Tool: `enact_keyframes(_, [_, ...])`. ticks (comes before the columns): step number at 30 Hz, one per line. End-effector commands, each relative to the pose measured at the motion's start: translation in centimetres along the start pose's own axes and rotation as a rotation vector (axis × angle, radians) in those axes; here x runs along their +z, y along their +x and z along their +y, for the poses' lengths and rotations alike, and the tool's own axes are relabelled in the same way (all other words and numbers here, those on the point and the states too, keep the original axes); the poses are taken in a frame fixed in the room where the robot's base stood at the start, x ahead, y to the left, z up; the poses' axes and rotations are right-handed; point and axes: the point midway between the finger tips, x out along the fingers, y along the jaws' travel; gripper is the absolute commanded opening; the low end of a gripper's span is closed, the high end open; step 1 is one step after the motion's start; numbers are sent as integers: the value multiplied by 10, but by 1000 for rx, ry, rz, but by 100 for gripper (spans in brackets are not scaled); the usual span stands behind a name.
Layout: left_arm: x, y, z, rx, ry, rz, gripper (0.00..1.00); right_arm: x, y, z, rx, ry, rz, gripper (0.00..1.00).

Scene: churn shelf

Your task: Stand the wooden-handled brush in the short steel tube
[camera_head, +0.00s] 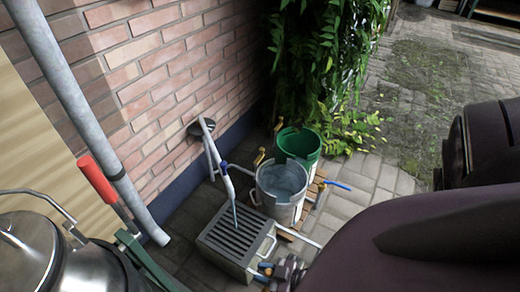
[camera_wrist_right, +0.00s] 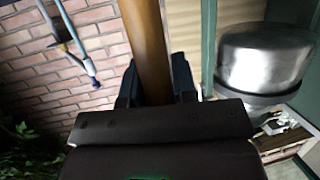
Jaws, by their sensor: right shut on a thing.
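My right gripper (camera_wrist_right: 156,85) is shut on the brown wooden handle of the brush (camera_wrist_right: 147,40), which runs up out of the top of the right wrist view between the two dark fingers. The brush's bristles do not show. In the head view my right gripper (camera_head: 287,270) is small at the bottom, partly covered by my dark right arm, and I cannot make out the brush there. I cannot identify the short steel tube in either view. My left gripper is not in view.
A tap with a blue nozzle (camera_head: 228,185) hangs over a slatted drain box (camera_head: 232,232). A grey bucket (camera_head: 282,203) and green bucket (camera_head: 308,145) stand beyond. A steel churn (camera_head: 30,258), red-handled tool (camera_head: 97,180) and grey pipe (camera_head: 85,115) are at left. Open paving (camera_head: 385,178) lies right.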

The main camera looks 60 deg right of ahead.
Motion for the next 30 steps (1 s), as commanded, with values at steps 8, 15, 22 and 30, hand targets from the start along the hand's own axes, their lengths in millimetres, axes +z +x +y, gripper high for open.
enact_keyframes(8, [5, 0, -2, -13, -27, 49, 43, 23, 3, -1, -1, 2, -9, 0])
enact_keyframes(15, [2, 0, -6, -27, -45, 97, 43, 34, 9, 0, 0, 0, -4, 0])
enact_keyframes(22, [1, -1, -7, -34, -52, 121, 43, 48, 14, 0, 0, 0, -3, 0])
enact_keyframes(30, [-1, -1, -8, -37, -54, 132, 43, 62, 20, 0, 0, -1, 0, 0])
